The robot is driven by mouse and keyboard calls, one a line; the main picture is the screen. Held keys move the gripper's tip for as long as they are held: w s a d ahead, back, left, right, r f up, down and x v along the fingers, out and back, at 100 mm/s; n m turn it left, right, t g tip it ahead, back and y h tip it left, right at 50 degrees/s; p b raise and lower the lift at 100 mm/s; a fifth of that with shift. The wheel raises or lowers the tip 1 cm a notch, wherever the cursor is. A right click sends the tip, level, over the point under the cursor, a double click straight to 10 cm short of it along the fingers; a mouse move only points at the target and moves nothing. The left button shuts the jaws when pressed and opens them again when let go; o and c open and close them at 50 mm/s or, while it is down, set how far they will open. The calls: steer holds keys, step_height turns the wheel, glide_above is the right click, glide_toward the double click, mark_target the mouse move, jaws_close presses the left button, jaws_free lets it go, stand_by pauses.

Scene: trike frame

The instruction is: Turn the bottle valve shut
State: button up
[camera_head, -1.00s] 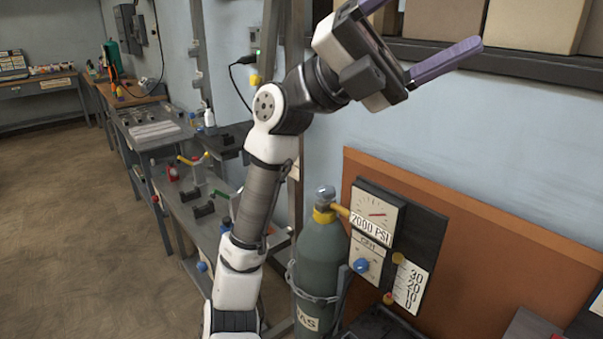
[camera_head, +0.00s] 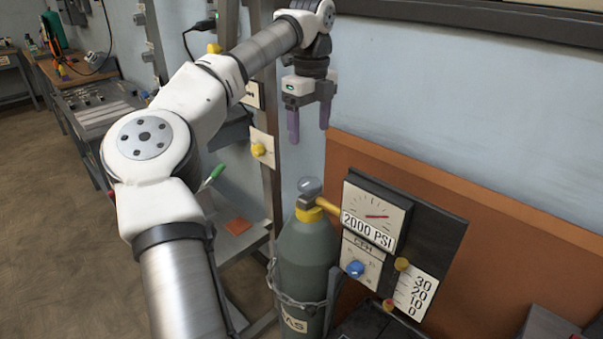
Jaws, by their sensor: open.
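The gas bottle (camera_head: 306,257) is a dark green-grey cylinder standing upright at the lower middle, with a chain around it. The bottle valve (camera_head: 309,186) is a blue-grey round knob on top, above a yellow collar. My gripper (camera_head: 308,122) points down with its two purple fingers apart and nothing between them. In the picture it is directly above the valve and apart from it. How far it is from the valve in depth I cannot tell.
The gauge panel (camera_head: 456,241), with a 2000 PSI dial and a blue knob (camera_head: 355,269), is right of the bottle against an orange board (camera_head: 370,160). A metal post (camera_head: 266,160) stands left of the bottle. A bench (camera_head: 85,110) runs along the left wall.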

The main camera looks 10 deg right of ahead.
mark_target(310, 182)
step_height(310, 182, down, 13)
steer(key=shift+s+d+f+p, duration=0.1)
steer(key=shift+f+p, duration=0.05)
steer(key=shift+p, duration=0.2)
steer(key=c, duration=1)
steer(key=shift+o, duration=0.2)
